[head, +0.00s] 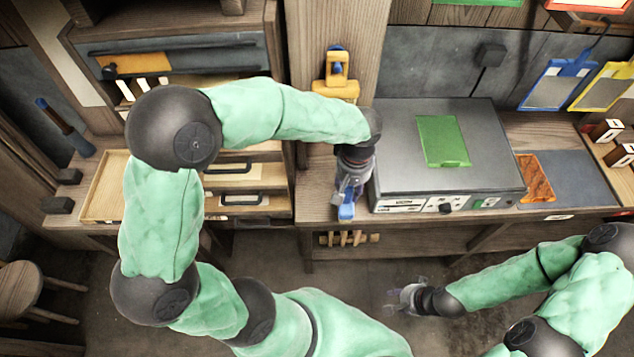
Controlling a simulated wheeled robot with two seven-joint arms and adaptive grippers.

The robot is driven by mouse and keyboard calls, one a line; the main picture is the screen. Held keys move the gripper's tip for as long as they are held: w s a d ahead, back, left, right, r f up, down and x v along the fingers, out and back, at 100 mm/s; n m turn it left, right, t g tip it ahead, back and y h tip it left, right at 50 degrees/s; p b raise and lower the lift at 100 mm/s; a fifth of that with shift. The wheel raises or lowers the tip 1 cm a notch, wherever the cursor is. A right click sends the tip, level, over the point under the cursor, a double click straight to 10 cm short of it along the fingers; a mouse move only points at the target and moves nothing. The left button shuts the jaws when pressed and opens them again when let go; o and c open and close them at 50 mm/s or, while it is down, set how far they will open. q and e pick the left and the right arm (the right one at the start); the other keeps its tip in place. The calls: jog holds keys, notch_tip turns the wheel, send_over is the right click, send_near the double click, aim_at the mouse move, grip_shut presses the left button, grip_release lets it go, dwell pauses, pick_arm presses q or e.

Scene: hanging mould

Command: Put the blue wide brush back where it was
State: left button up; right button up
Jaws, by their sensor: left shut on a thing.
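My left gripper (349,193) points down at the front edge of the bench, just left of the grey box-shaped device. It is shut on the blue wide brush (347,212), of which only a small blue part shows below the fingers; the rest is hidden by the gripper. My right gripper (393,299) is low in front of the bench, over the floor, with its fingers apart and empty.
The grey device (395,150) carries a green plate (443,141). A yellow holder (337,80) with a blue part is by the wooden post. A blue-handled tool (65,128) leans at left. Blue (557,82) and yellow (605,86) frames hang at right.

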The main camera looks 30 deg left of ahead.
pick_arm(q)
jog(key=w+a+f+b, duration=0.2)
jog(key=w+a+f, duration=0.3)
jog(key=a+f, duration=0.7)
jog(key=shift+w+a+f, duration=0.2)
jog(key=shift+a+f, duration=0.05)
jog(key=shift+f, duration=0.15)
jog(key=shift+f+b, duration=0.1)
jog(key=shift+b, duration=0.2)
jog(key=shift+f, duration=0.15)
jog(key=o, duration=1)
jog(key=shift+r, duration=0.2)
notch_tip(320, 180, up, 12)
jog(key=shift+r+p, duration=0.1)
jog(key=shift+p, duration=0.95)
